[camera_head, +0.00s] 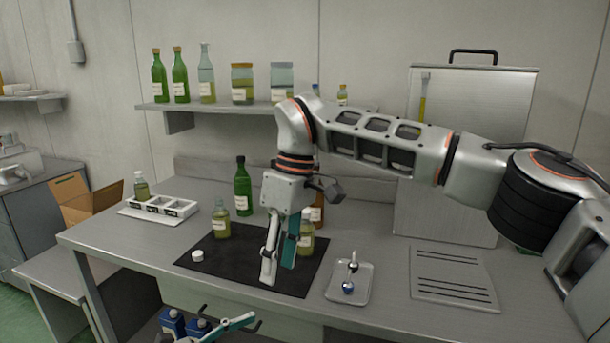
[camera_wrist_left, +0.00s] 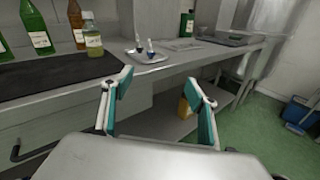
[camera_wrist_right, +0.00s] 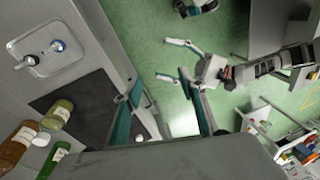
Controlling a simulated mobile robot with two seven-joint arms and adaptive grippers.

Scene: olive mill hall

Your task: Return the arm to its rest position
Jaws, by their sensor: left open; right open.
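My right gripper (camera_head: 279,272) points down over the black mat (camera_head: 215,271) in the head view. Its fingers are apart with nothing between them. A small oil bottle (camera_head: 306,240) stands just right of and partly behind the fingers; I cannot tell the exact gap. In the right wrist view the open fingers (camera_wrist_right: 165,100) frame the table edge and green floor. My left gripper (camera_head: 228,325) shows only partly, low in front of the table. In the left wrist view it is open and empty (camera_wrist_left: 158,95), below the tabletop level.
Another small bottle (camera_head: 221,222) and a white cap (camera_head: 197,255) are on the mat. A green bottle (camera_head: 243,190) stands behind. A tray (camera_head: 364,291) with small blue-and-white items and a grooved plate (camera_head: 470,290) lie to the right; a white rack (camera_head: 133,210) is left.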

